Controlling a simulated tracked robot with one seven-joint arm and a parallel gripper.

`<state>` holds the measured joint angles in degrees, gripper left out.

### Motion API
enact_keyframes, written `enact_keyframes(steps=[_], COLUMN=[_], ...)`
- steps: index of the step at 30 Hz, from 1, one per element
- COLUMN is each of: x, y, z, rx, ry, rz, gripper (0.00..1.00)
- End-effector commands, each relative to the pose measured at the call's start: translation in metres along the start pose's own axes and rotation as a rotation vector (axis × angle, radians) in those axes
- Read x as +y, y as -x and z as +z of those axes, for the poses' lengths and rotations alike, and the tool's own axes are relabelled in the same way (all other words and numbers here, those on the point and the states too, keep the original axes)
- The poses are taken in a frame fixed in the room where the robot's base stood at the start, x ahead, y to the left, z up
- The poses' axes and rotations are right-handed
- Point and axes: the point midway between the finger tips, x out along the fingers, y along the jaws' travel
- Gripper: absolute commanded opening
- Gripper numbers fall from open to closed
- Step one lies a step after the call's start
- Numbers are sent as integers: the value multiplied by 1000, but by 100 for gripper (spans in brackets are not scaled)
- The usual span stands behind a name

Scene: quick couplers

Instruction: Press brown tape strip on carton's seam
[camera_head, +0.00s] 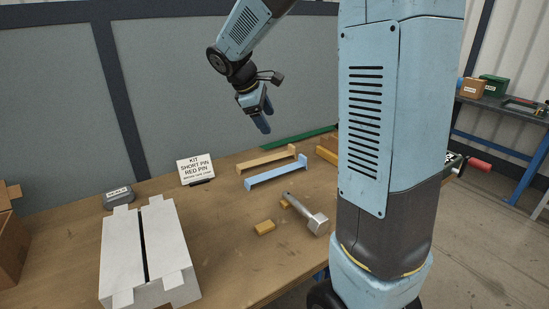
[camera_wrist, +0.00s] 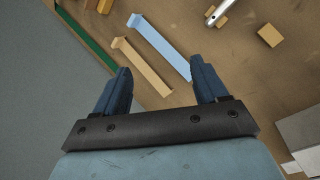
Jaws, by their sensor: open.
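The carton (camera_head: 120,255) is a pale box at the front left of the bench, with a dark open seam (camera_head: 143,245) along its top. A pale corner, likely the carton (camera_wrist: 302,132), shows at the lower right of the wrist view. The brown tape strip (camera_head: 266,160) is tan with upturned ends and lies on the bench behind a similar blue strip (camera_head: 276,173). My gripper (camera_head: 265,125) is open and empty, pointing down above the bench. In the wrist view, both the tan strip (camera_wrist: 142,67) and blue strip (camera_wrist: 160,46) show between and beyond my fingers (camera_wrist: 160,64).
A sign (camera_head: 196,169) and a grey labelled box (camera_head: 118,198) stand behind the carton. A green strip (camera_head: 285,142) runs along the back edge. Bench between carton and strips is mostly clear.

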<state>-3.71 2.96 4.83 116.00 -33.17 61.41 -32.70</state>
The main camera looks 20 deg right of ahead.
Motion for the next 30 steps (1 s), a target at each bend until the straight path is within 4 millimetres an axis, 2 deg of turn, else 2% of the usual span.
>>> enact_keyframes(steps=[1, 9, 18, 24, 30], x=[8, 49, 76, 82, 85], y=[-10, -62, -120, -139, -160], z=[-13, -73, -134, -151, -148], rx=[-25, -150, -263, -298, -304], ry=[53, 348, 626, 708, 720], rz=[1, 21, 31, 34, 32], gripper=[72, 72, 72, 72, 72])
